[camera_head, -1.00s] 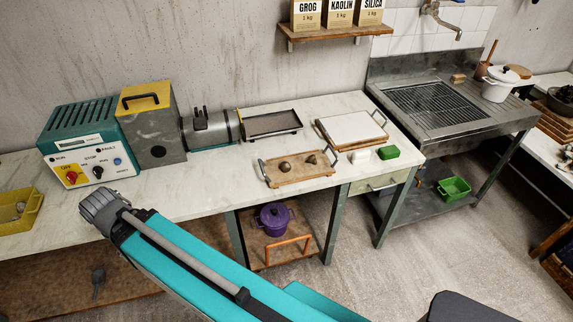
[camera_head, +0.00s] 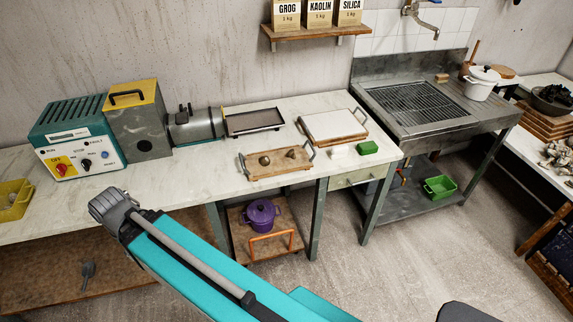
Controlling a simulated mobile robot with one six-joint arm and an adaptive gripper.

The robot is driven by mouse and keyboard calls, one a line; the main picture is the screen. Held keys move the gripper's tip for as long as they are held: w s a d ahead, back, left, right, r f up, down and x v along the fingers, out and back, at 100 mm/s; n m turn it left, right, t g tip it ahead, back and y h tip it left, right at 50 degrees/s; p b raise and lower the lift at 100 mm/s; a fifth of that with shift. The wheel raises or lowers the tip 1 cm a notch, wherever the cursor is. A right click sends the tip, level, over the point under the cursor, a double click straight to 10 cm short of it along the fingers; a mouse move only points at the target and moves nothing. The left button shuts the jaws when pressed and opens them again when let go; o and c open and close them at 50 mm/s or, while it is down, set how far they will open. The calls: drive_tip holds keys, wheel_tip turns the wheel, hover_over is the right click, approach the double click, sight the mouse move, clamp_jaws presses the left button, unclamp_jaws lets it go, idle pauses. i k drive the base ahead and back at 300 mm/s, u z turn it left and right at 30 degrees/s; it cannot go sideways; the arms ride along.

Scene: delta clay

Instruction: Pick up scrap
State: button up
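Two small brown lumps, left (camera_head: 264,160) and right (camera_head: 291,154), lie apart on a wooden tray (camera_head: 262,174) with grey handles, on the near part of the pale bench. Several pale, irregular pieces (camera_head: 556,156) lie in a heap on the white table at the right edge. I cannot tell from this view which of these is the scrap. My teal arm crosses the lower middle of the view, its grey joint in front of the bench at left. My gripper does not show.
A teal control box (camera_head: 80,140), a grey machine with a yellow top (camera_head: 138,120), a dark tray (camera_head: 253,121) and a white slab (camera_head: 333,124) stand on the bench (camera_head: 190,180). A metal sink (camera_head: 415,103) is to the right. A purple pot (camera_head: 260,213) sits below.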

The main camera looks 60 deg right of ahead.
sight(264, 160)
drive_tip(key=k, duration=1.35)
drive_tip(key=z, duration=1.85)
drive_tip(key=i, duration=1)
drive_tip(key=u, duration=0.05)
